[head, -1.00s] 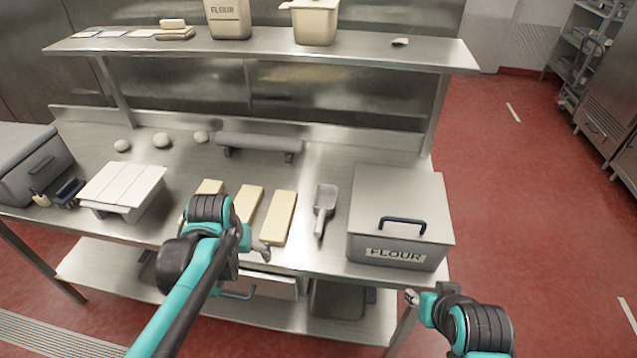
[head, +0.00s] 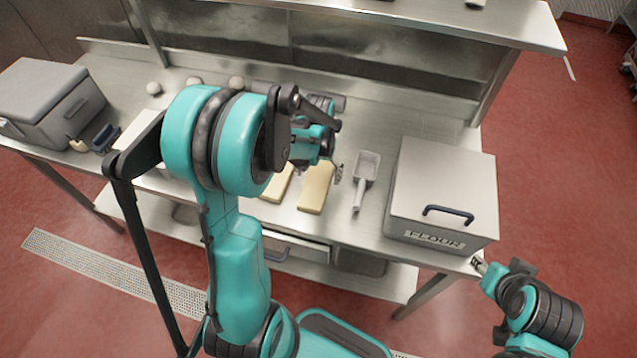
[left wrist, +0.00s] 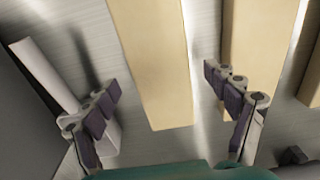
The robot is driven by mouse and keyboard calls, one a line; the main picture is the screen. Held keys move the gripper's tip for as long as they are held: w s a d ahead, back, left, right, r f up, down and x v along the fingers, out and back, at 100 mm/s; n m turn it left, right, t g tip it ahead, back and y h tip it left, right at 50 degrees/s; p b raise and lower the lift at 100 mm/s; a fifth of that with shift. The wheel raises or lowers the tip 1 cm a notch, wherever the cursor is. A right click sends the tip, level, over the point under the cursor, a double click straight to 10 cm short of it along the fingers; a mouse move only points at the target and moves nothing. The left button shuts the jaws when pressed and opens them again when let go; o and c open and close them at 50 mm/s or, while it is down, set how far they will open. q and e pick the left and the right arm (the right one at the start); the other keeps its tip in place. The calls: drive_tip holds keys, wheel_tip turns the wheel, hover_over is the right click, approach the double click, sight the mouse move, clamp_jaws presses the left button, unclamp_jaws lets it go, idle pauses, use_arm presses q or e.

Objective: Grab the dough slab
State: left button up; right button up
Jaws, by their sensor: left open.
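Pale yellow dough slabs lie on the steel table. In the head view two show, a middle one (head: 279,188) and a right one (head: 315,189); my left arm covers the rest. In the left wrist view one slab (left wrist: 155,60) lies between the spread fingers of my left gripper (left wrist: 161,82), with a second slab (left wrist: 262,38) and part of a third (left wrist: 313,80) to its right. My left gripper (head: 319,169) is open, empty and above the slabs; its height is hard to judge. My right gripper (head: 478,265) is beside the table's front right corner, its jaws too small to read.
A grey scoop (head: 363,181) lies right of the slabs, beside a flour bin (head: 444,190) with a dark handle. A grey box (head: 48,100) stands at the left end. Dough balls (head: 236,82) sit at the back. A shelf (head: 430,22) overhangs the table.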

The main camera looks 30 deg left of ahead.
use_arm(q)
drive_tip(key=shift+f, duration=0.8)
drive_tip(key=c, duration=1.7)
drive_tip(key=shift+r, duration=0.1)
